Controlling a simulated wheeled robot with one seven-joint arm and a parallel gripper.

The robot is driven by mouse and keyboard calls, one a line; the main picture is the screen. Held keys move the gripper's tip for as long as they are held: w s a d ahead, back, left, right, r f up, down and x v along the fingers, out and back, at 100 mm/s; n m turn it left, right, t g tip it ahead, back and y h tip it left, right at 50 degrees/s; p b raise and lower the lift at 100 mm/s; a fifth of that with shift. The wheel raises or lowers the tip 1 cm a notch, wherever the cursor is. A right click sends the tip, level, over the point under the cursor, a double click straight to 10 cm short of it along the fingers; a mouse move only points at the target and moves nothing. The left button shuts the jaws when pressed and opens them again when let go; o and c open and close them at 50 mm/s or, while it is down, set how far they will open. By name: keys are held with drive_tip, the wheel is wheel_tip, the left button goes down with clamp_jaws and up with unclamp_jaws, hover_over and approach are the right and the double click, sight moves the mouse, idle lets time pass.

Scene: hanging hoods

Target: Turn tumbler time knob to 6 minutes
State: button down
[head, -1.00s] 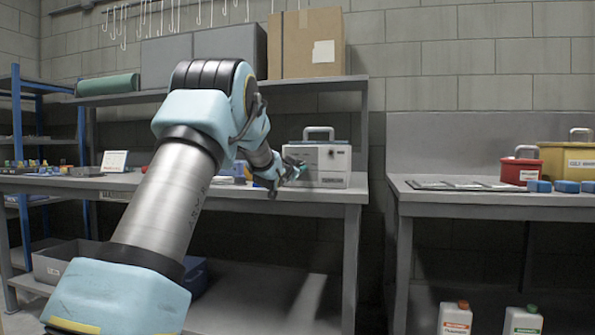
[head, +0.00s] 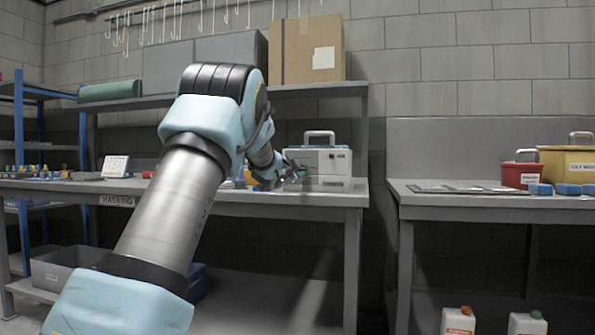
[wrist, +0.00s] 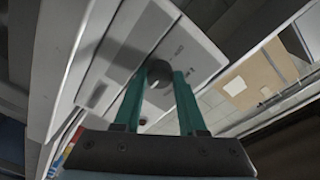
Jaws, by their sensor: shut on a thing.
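The tumbler (head: 325,163) is a white and grey box with a top handle, standing on the right end of the left bench. Its front panel (wrist: 185,45) fills much of the wrist view and looks tilted there. A dark round knob (wrist: 158,76) sits on this panel between the tips of my two teal fingers. My gripper (head: 297,172) is at the left part of the tumbler's front in the head view. It is shut on the knob. The time markings cannot be read, so the knob's setting cannot be told.
The bench (head: 335,199) has small items to the left of my arm. A cardboard box (head: 308,48) stands on the shelf above. A second bench (head: 440,197) to the right holds a red container (head: 518,174) and a yellow one (head: 563,166). A gap separates the benches.

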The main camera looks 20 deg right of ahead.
drive_tip(key=shift+f, duration=0.1)
drive_tip(key=shift+c, duration=2.4)
unclamp_jaws()
drive_tip(key=v, duration=1)
drive_tip(key=shift+s+a, duration=0.25)
drive_tip(key=shift+s, duration=0.1)
